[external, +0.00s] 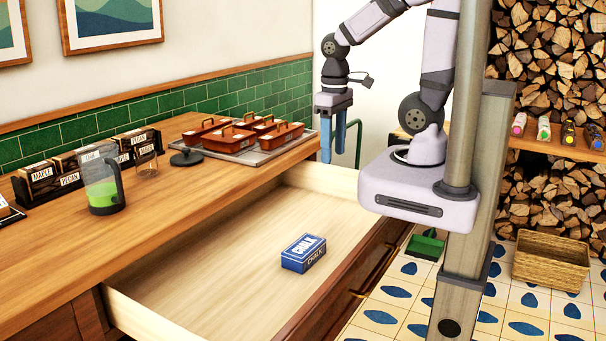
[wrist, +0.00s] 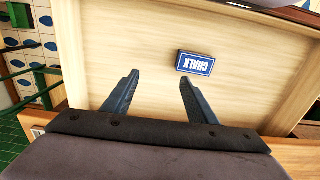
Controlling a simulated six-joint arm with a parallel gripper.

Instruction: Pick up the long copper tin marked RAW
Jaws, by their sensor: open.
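Several copper tins (external: 245,131) with lids and handles sit on a metal tray at the back of the wooden counter in the external view. I cannot read a RAW mark on any of them, so I cannot tell which is the marked one. My gripper (external: 333,155) points down, open and empty, to the right of the tray and above the open drawer. In the wrist view its two blue fingers (wrist: 158,78) are spread apart over the drawer floor, and no copper tin shows there.
On the counter stand a glass jug with green liquid (external: 103,182), a black lid (external: 186,157), a small glass jar (external: 146,158) and labelled wood boxes (external: 66,170). Green tiles back the counter.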

